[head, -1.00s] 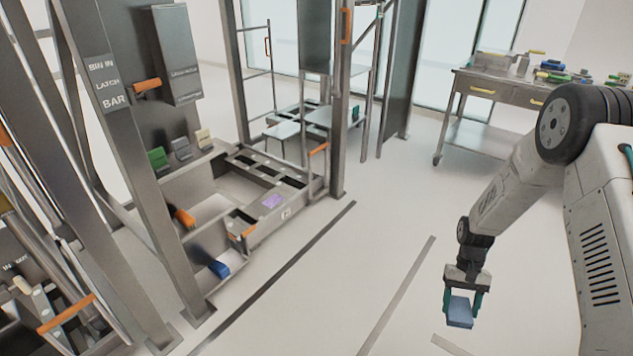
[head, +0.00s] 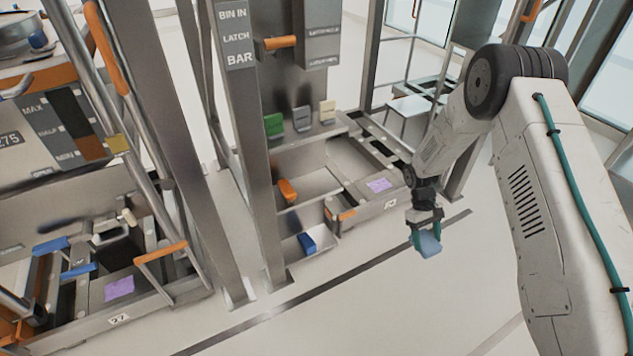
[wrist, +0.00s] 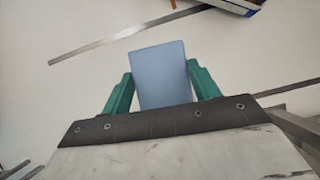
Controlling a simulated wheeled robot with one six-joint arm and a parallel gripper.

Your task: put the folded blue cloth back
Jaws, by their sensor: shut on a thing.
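The folded blue cloth (head: 429,244) is a light blue block held between the teal fingers of my gripper (head: 424,236). It hangs in the air above the pale floor, in front of the metal frame. In the wrist view the cloth (wrist: 160,75) sticks out beyond my gripper (wrist: 160,92), with a finger on each side of it. My gripper is shut on the cloth.
A metal frame with a post labelled "BIN IN LATCH BAR" (head: 236,40) stands left of my gripper. Its low tray holds a purple patch (head: 379,185); a blue item (head: 307,242) sits lower. Another machine with an orange handle (head: 160,252) stands at far left. Floor near my gripper is clear.

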